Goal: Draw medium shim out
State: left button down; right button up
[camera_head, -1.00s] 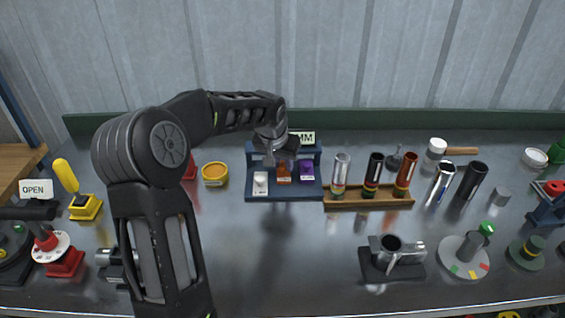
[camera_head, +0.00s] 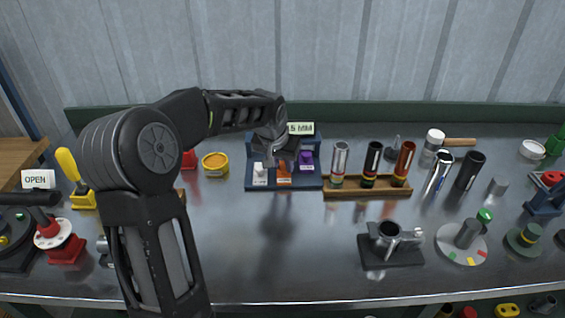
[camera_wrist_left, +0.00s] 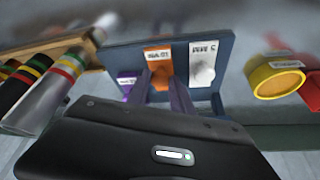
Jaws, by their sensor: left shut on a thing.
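A blue shim rack (camera_head: 312,184) stands at the back middle of the bench, holding a white shim (camera_head: 260,174), an orange shim (camera_head: 284,180) in the middle and a purple shim (camera_head: 306,160). My left gripper (camera_head: 281,164) reaches down to the rack from behind and above. In the left wrist view its two fingers (camera_wrist_left: 161,88) are closed around the orange shim (camera_wrist_left: 158,57), which stands between the white shim (camera_wrist_left: 202,64) and the purple shim (camera_wrist_left: 126,82). The orange shim's lower end is hard to make out. My right gripper does not show.
A sign reading "5 MM" (camera_head: 300,128) stands behind the rack. A wooden rack (camera_head: 344,190) with banded tubes adjoins it on the right. A yellow round container (camera_head: 215,163) stands on the left. The bench in front is clear up to a black fixture (camera_head: 391,255).

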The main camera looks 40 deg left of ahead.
pick_arm(q)
jog(key=shift+s+d+f, duration=0.1)
jog(key=c, duration=1.4)
grip_release()
jog(key=v, duration=0.8)
jog(key=shift+b, duration=0.3)
